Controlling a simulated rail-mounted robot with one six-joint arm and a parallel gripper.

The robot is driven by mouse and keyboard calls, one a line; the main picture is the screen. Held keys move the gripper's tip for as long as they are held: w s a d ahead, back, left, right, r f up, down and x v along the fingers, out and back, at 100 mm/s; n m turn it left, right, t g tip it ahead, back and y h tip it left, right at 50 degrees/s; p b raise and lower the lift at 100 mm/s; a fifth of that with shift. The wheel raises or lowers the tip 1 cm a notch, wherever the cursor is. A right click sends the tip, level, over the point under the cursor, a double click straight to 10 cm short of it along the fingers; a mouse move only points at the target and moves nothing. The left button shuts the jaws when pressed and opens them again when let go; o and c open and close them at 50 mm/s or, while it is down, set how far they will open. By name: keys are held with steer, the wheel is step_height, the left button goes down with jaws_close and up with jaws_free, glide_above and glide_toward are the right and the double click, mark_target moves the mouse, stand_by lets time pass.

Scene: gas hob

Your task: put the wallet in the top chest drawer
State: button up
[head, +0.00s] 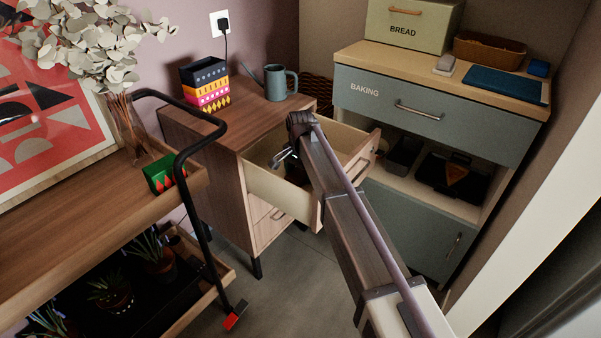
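The top chest drawer (272,190) is pulled open from the wooden chest (215,165). My arm reaches over the drawer, and my gripper (282,159) points down into its opening. The fingers are small and partly covered by my own wrist, so I cannot tell whether they are open or shut. I cannot make out a wallet; the arm hides part of the drawer's inside. Something dark shows below the wrist, too unclear to name.
A trolley (95,215) with a black handle is at the left. A grey cabinet (430,110) stands at the right, with a bread bin (408,24) on top.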

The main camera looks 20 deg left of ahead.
mark_target(301, 172)
steer(key=shift+o, duration=1.3)
step_height(301, 172, up, 12)
steer(key=p, duration=1.2)
steer(key=shift+r, duration=0.2)
